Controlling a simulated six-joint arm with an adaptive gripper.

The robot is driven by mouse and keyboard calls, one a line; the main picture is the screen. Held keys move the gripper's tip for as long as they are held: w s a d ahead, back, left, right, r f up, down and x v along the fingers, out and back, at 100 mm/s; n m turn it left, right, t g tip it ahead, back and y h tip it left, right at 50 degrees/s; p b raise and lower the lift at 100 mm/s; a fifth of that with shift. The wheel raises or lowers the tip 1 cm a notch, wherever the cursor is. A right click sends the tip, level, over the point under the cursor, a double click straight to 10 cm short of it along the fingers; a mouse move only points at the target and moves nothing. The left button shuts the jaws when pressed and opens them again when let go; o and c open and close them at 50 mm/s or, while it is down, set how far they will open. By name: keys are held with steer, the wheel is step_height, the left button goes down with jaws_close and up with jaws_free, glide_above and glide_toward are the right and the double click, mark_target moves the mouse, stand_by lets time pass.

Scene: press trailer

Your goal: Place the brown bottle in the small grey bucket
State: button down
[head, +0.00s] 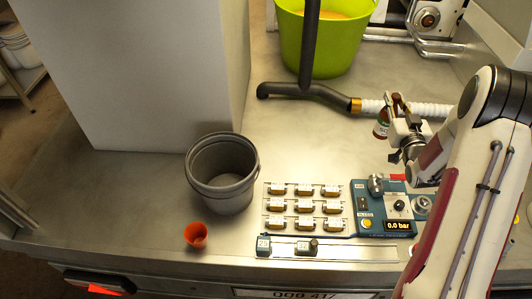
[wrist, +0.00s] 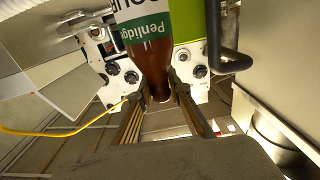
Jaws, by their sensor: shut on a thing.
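The brown bottle (head: 381,124) is partly hidden behind my gripper (head: 399,108) at the right in the head view. In the wrist view the bottle (wrist: 149,62) shows a white and green label, and its narrow end lies between my fingers (wrist: 163,96). My gripper is shut on that narrow end. The small grey bucket (head: 229,201) stands upright on the metal counter, left of the middle in the head view, well to the left of my gripper. The part of its inside that I see is empty.
A small orange cup (head: 196,235) stands in front of the bucket. A rack of small blocks (head: 303,205) and a blue control panel (head: 383,209) lie right of it. Behind are a dark pipe (head: 310,90), a white hose (head: 430,109) and a green tub (head: 318,48).

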steer(key=s+a+r+n+g+y, duration=0.1)
steer(key=a+r+n+y, duration=0.15)
steer(key=a, duration=0.65)
steer(key=s+a+r+n+g+y, duration=0.1)
steer(key=a+y, duration=0.2)
steer(key=a, duration=0.6)
steer(key=s+a+r+n+g+y, duration=0.1)
steer(key=a+r+n+y, duration=0.15)
steer(key=a, duration=0.65)
steer(key=s+a+n+g+y, duration=0.5)
steer(key=s+a, duration=0.8)
steer(key=a, duration=0.3)
steer(key=shift+a+r+y, duration=0.25)
steer(key=shift+r+y, duration=0.15)
steer(key=shift+y, duration=0.4)
steer(key=shift+w+f, duration=0.1)
steer(key=shift+f, duration=2.85)
